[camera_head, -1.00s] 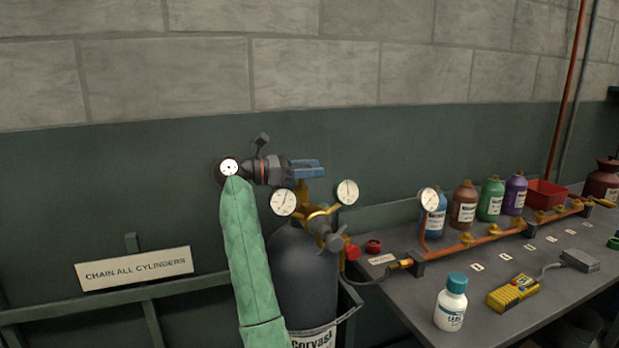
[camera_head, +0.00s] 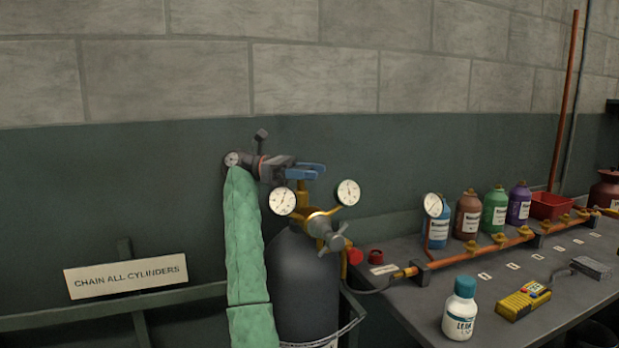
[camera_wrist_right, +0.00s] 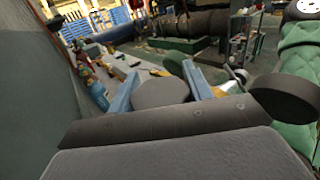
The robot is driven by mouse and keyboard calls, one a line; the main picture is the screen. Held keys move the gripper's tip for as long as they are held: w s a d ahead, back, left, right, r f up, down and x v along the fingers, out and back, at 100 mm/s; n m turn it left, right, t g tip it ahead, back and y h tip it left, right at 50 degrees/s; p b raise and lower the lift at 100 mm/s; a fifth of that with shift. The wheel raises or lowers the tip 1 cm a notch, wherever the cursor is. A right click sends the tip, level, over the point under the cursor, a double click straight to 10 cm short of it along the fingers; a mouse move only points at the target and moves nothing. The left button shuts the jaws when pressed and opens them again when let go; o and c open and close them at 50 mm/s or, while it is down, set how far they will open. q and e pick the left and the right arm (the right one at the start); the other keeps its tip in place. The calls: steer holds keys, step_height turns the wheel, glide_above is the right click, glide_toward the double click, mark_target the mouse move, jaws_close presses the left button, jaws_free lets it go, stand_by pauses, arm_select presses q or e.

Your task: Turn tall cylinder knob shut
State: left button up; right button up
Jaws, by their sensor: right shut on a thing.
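The tall cylinder (camera_head: 300,275) is dark grey and stands upright, left of the bench. A brass regulator (camera_head: 318,222) with two white gauges sits on its valve. My right gripper (camera_head: 312,171), with blue fingers, is over the top of the brass valve. In the right wrist view a round grey knob (camera_wrist_right: 160,93) lies between the two blue fingers (camera_wrist_right: 160,85), which are shut on it. In the head view the fingers hide the knob. My left gripper is in neither view.
A grey bench (camera_head: 400,310) at right holds several bottles, a copper manifold (camera_head: 480,248), a yellow meter (camera_head: 523,301) and a white bottle (camera_head: 459,312). A sign (camera_head: 125,276) hangs at left on a rail. The wall is close behind the cylinder.

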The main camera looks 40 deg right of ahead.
stand_by(0.5)
steer(key=o, duration=0.9)
steer(key=shift+o, duration=0.4)
